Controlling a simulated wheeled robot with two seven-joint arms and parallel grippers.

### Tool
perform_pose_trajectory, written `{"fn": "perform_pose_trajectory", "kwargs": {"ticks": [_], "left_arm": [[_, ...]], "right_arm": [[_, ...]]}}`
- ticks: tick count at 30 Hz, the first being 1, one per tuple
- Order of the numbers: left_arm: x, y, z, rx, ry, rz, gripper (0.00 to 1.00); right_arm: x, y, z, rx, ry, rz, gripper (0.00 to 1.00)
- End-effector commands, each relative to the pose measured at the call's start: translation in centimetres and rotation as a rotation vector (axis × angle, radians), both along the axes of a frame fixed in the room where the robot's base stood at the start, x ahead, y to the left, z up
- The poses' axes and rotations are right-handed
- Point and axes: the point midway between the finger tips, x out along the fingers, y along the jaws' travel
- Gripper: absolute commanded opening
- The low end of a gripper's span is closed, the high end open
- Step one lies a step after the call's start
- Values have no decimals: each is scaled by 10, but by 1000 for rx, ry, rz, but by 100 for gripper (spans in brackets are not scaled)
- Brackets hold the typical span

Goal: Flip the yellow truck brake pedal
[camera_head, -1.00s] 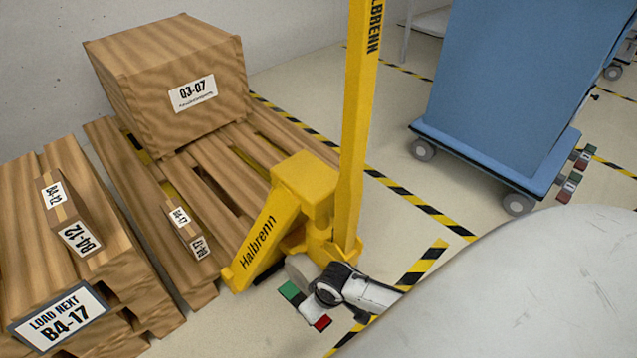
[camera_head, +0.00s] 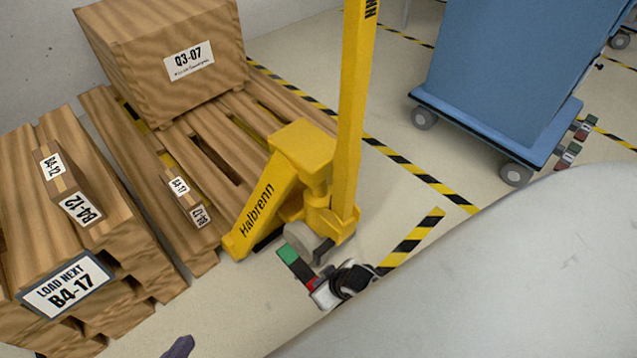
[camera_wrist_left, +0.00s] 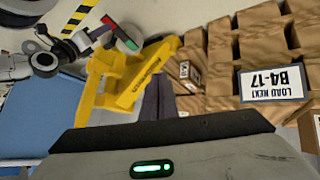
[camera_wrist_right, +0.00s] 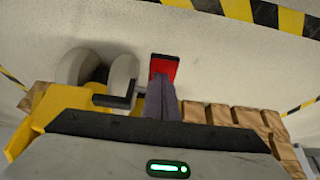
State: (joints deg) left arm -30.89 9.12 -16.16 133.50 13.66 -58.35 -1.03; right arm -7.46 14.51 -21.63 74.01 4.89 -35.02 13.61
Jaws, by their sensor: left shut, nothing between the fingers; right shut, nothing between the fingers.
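The yellow pallet truck (camera_head: 300,165) stands upright at the pallet. Its brake pedal is a rocker with a green end (camera_head: 287,254) and a red end (camera_head: 310,283), low beside the wheel (camera_head: 299,236); the left wrist view also shows the green end (camera_wrist_left: 128,42). My right gripper (camera_head: 321,290) is shut and empty at the red end. In the right wrist view, its fingertips (camera_wrist_right: 160,82) overlap the red end (camera_wrist_right: 165,67); I cannot tell whether they touch. My left gripper (camera_head: 179,346) is shut and empty above the floor, well apart from the pedal.
Wooden pallets (camera_head: 100,190) with boxes stand at the left, with a large crate (camera_head: 165,60) behind. A blue covered cart (camera_head: 510,80) with its own red and green pedals (camera_head: 572,148) stands at the right. Striped floor tape (camera_head: 413,245) crosses open floor.

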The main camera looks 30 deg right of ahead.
Motion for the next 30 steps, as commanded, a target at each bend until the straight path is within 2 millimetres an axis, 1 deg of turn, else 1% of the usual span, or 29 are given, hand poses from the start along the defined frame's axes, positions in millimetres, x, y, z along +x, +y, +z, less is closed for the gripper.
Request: {"fn": "perform_pose_trajectory", "kwargs": {"ticks": [5,8,11,13,14,18,24,28,30], "left_arm": [[0,0,1,1,1,0,0],[1,2,6,9,-2,2,0],[2,6,13,29,-2,8,0],[-6,14,0,60,35,21,0],[-8,16,0,63,34,33,0],[-11,29,15,47,-23,107,0],[-19,45,34,37,-98,182,0],[-23,50,41,37,-125,202,0],[-21,51,42,43,-124,197,0]], "right_arm": [[0,-1,1,0,0,-2,0],[-1,-1,7,0,1,-2,0],[-2,-1,18,0,1,-2,0],[-3,-1,28,0,1,-2,0],[-3,-1,33,1,1,-2,0],[-8,-1,53,0,2,-1,0],[-35,-6,92,-1,1,1,0],[-47,-8,110,-1,1,1,0],[-52,-9,117,0,1,0,0]]}}
